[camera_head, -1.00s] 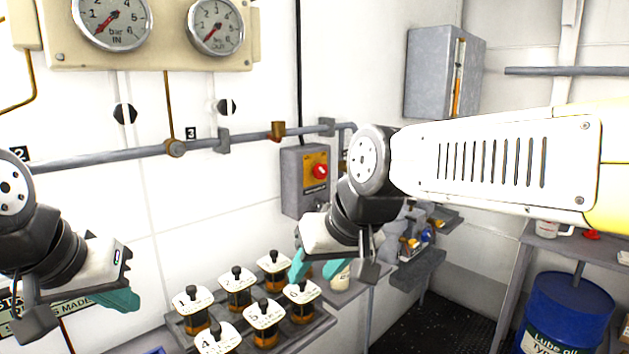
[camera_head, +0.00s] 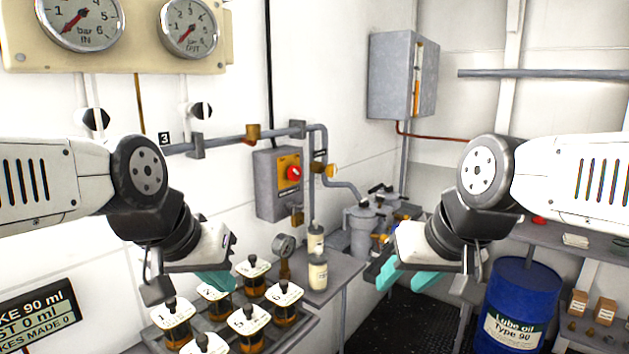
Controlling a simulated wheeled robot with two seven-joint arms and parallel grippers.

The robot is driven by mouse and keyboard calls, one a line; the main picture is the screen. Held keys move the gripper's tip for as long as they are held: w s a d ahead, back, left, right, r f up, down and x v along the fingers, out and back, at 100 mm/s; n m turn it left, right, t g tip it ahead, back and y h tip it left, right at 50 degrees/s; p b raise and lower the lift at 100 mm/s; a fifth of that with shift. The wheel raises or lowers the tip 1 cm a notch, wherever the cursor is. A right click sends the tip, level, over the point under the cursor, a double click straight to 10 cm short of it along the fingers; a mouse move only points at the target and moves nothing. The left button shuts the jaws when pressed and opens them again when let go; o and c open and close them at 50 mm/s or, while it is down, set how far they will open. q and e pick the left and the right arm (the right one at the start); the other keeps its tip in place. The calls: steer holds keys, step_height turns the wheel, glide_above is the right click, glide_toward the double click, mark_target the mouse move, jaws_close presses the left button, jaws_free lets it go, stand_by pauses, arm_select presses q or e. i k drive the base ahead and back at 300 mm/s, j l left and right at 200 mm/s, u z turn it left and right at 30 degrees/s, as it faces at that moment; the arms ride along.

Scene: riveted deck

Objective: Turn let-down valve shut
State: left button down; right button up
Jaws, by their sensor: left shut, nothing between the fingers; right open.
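No fitting in view is legibly marked as the let-down valve, so I cannot tell which it is. A grey pipe (camera_head: 225,140) on the wall carries a brass fitting (camera_head: 252,133). Another brass fitting (camera_head: 330,170) sits on the pipework right of the grey switch box (camera_head: 268,190). My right gripper (camera_head: 402,278) is open and empty, to the right of the small bench. Neither gripper touches a fitting.
Two pressure gauges (camera_head: 190,28) hang on a panel at upper left. Several labelled sample bottles (camera_head: 253,278) stand on a tray.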

mark_target(332, 170)
steer(key=i+l+u, duration=0.15)
steer(key=i+l, duration=0.35)
steer(key=i+l+u, duration=0.2)
steer(key=i+l, duration=0.25)
steer(key=l, duration=0.15)
